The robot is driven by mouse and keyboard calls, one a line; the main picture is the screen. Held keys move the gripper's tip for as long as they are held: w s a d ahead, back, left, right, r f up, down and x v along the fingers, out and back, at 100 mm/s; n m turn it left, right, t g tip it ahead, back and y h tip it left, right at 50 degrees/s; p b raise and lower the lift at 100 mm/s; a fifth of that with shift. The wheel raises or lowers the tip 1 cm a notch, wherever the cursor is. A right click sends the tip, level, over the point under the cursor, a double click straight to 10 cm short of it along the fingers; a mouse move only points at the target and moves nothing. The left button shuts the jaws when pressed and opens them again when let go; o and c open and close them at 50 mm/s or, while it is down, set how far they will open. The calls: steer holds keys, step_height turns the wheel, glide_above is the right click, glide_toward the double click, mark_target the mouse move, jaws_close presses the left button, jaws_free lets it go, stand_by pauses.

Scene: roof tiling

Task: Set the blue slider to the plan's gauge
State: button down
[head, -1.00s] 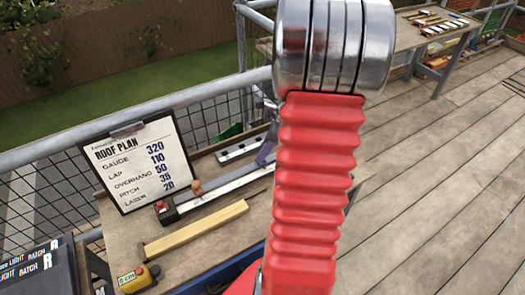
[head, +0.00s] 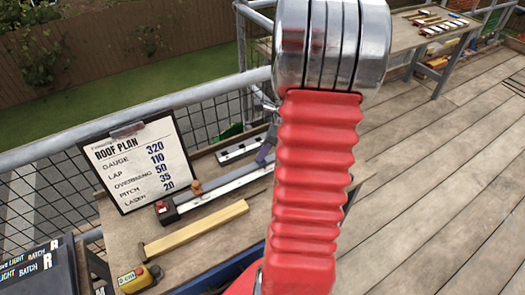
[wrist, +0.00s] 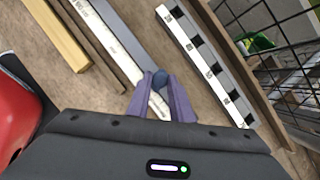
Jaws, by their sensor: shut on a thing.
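The blue slider (wrist: 160,79) shows in the wrist view as a small round blue knob on a long pale metal rail (wrist: 115,40). My gripper (wrist: 160,85) is shut on it, with its purple fingers on either side. In the head view the rail (head: 225,184) lies on the bench, with a dark and red block (head: 166,212) at its near left end and a brown knob (head: 195,187) close by. My gripper (head: 264,152) is partly hidden by my arm there. The roof plan (head: 140,165) reads gauge 320, lap 110, overhang 50, pitch 35, laser 20.
A yellow wooden batten (head: 195,230) lies in front of the rail. A white slotted strip (head: 240,149) lies behind it, beside my gripper. A yellow device (head: 138,279) with a small display, too small to read surely, sits at the bench's near left. A mesh railing is behind.

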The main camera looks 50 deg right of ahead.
stand_by(0.3)
steer(key=shift+s+d, duration=0.25)
steer(key=shift+d, duration=0.75)
steer(key=c, duration=1.6)
jaws_free()
steer(key=v, duration=1.3)
steer(key=shift+s+r, duration=0.15)
steer(key=shift+r, duration=0.2)
